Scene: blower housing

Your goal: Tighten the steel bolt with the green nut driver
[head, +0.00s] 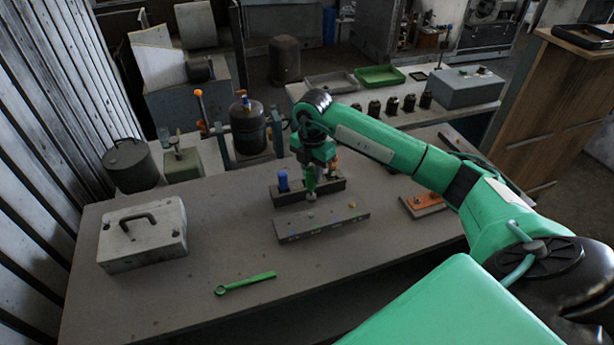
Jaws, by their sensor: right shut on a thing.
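My right gripper (311,168) reaches down over the middle of the table and is shut on the green nut driver (310,185). The driver points down, with its grey socket end at the back edge of a flat grey bar (322,228). I cannot tell whether the socket touches the bar or sits on a bolt; no steel bolt shows clearly there. A small yellow bolt head (351,205) shows on the right part of the bar. A dark rack (291,198) behind holds a blue-handled driver (283,180). My left gripper is not in view.
A green wrench (245,284) lies at the front of the grey table (195,300). A grey lidded box (143,236) stands at left. An orange-topped plate (424,204) lies at right, below my arm.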

